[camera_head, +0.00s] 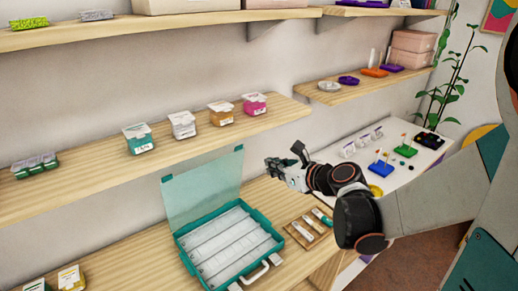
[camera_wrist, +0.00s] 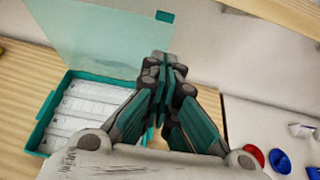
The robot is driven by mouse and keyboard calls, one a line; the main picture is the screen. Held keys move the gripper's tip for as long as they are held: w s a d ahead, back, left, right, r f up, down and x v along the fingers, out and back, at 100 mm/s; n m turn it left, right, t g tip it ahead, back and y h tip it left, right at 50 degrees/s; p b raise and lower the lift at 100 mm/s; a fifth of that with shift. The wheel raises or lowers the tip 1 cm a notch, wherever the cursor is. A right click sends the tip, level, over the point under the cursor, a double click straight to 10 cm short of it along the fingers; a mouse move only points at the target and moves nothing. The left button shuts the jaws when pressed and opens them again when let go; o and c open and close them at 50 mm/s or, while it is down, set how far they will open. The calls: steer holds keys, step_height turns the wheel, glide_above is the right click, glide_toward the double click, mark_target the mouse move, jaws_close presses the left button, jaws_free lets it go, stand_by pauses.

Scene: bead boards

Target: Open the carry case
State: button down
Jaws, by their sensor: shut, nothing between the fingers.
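The carry case (camera_head: 183,255) is a teal tray with a white handle at its front and several long pale compartments. It lies on the wooden bench, and its clear lid (camera_head: 204,187) stands up at the back, open. In the wrist view the case (camera_wrist: 42,128) is at the left, with the see-through lid (camera_wrist: 100,35) raised behind it. My gripper (camera_head: 272,162) is above the bench, just right of the raised lid, and appears apart from it. In the wrist view its fingers (camera_wrist: 161,62) are together and empty, covering part of the case's right side.
A small wooden tray (camera_head: 308,228) with tubes lies right of the case. A shelf with several small boxes (camera_head: 184,124) runs along the wall above the case. A white table (camera_head: 408,170) with coloured peg boards (camera_head: 405,150) is at the right.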

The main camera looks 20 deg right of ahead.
steer(key=b, duration=0.2)
glide_toward(239, 148)
step_height(239, 148, down, 5)
steer(key=w, duration=0.2)
steer(key=shift+w+a+r, duration=0.15)
steer(key=shift+w+a, duration=0.3)
steer(key=shift+w, duration=0.35)
steer(key=shift+w+a+r, duration=0.2)
steer(key=shift+w+a, duration=0.25)
steer(key=shift+w, duration=0.35)
steer(key=shift+w+a+r, duration=0.2)
steer(key=shift+w+a, duration=0.05)
steer(key=shift+w, duration=0.4)
steer(key=shift+w+a+r, duration=0.2)
steer(key=shift+w+a, duration=0.1)
steer(key=shift+w, duration=0.4)
steer(key=shift+s, duration=0.1)
